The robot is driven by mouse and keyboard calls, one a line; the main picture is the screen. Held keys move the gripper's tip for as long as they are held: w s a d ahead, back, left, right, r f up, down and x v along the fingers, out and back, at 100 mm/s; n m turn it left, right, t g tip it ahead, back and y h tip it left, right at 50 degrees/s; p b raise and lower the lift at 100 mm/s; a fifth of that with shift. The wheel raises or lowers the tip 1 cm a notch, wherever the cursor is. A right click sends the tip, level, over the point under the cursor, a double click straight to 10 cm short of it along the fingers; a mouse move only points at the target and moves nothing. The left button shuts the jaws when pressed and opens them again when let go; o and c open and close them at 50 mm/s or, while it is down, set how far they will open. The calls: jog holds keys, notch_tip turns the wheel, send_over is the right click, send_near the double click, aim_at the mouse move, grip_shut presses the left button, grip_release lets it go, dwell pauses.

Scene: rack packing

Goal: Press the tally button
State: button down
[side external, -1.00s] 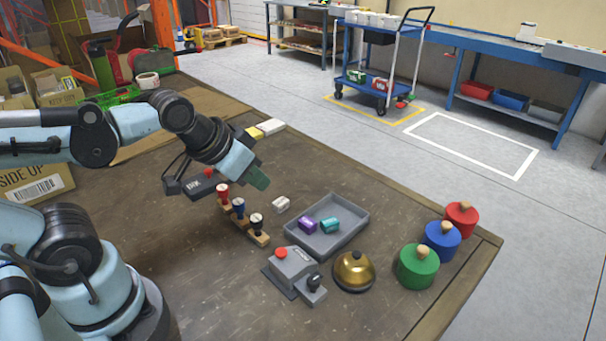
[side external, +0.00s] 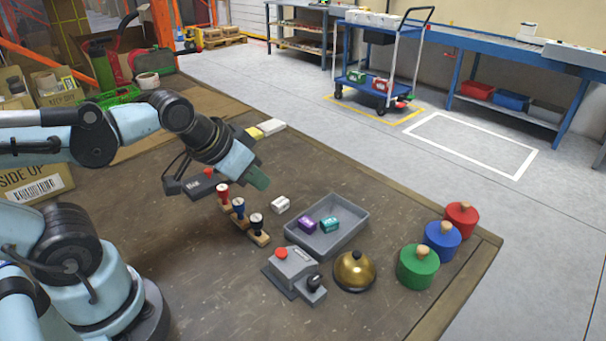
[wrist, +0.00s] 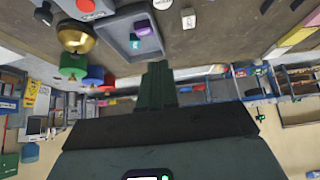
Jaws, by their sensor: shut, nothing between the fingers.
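A grey device with a red button (side external: 282,254) and a black knob stands on the near part of the table; its red button also shows at the top edge of the wrist view (wrist: 86,5). A second dark box (side external: 190,186) with a small red top sits behind my wrist, partly hidden. I cannot read a tally label on either. My gripper (side external: 259,183) is shut and empty, raised above the table behind the stamps and up-left of the grey device, touching nothing. Its green fingers (wrist: 158,84) point forward in the wrist view.
Several stamps on a wooden holder (side external: 259,238), a white block (side external: 281,204), a grey tray (side external: 351,238) with purple and teal blocks, and a brass bell (side external: 354,272) surround the grey device. Green (side external: 418,268), blue and red knobbed cylinders stand right.

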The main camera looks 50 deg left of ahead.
jog(key=shift+d, duration=0.1)
dwell(0.6)
notch_tip(320, 180, up, 2)
jog(key=g+h, duration=0.1)
jog(key=h, duration=0.6)
send_over(282, 255)
jog(key=a, duration=0.2)
jog(key=shift+d+r+m, duration=0.1)
jog(key=shift+d+m, duration=0.15)
jog(key=shift+m, duration=0.15)
jog(key=shift+f, duration=4.4)
jog(key=shift+f, duration=0.1)
jog(key=shift+f, duration=0.35)
